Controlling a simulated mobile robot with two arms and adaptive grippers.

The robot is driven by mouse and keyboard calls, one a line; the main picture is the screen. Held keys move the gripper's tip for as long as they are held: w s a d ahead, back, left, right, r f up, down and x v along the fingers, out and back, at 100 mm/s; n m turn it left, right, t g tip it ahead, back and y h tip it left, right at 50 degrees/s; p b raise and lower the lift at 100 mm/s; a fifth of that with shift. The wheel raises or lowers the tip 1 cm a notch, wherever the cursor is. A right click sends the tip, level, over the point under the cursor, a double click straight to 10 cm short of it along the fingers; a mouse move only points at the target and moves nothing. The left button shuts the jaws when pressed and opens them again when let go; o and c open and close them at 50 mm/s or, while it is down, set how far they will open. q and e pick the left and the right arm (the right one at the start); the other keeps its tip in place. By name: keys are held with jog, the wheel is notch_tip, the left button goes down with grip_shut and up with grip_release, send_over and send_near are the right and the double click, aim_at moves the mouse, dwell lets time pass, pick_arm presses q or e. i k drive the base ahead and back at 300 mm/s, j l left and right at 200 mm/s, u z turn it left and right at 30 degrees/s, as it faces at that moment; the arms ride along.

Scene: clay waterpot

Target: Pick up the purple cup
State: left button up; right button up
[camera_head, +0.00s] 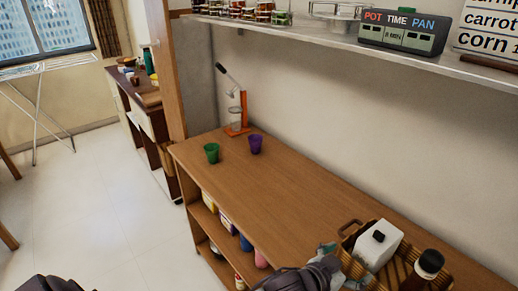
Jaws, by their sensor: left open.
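The purple cup (255,144) stands upright on the wooden counter (290,190), toward its far end. A green cup (211,152) stands to its left, a short gap apart.
An orange stand with a lever and a clear glass (236,117) is behind the cups. A wicker basket (350,228) with a white container (378,245) and a dark bottle (428,268) is at the near right. A shelf (350,42) runs above. The middle counter is clear.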

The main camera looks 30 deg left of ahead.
aim_at(255, 145)
jog(key=i+j, duration=0.15)
jog(key=j, duration=0.2)
jog(key=i+j, duration=0.2)
jog(key=j, duration=0.2)
jog(key=i+j, duration=0.15)
jog(key=j, duration=0.2)
jog(key=i+j, duration=0.15)
jog(key=j, duration=0.25)
jog(key=i+j, duration=0.15)
jog(key=j, duration=0.2)
jog(key=u, duration=0.05)
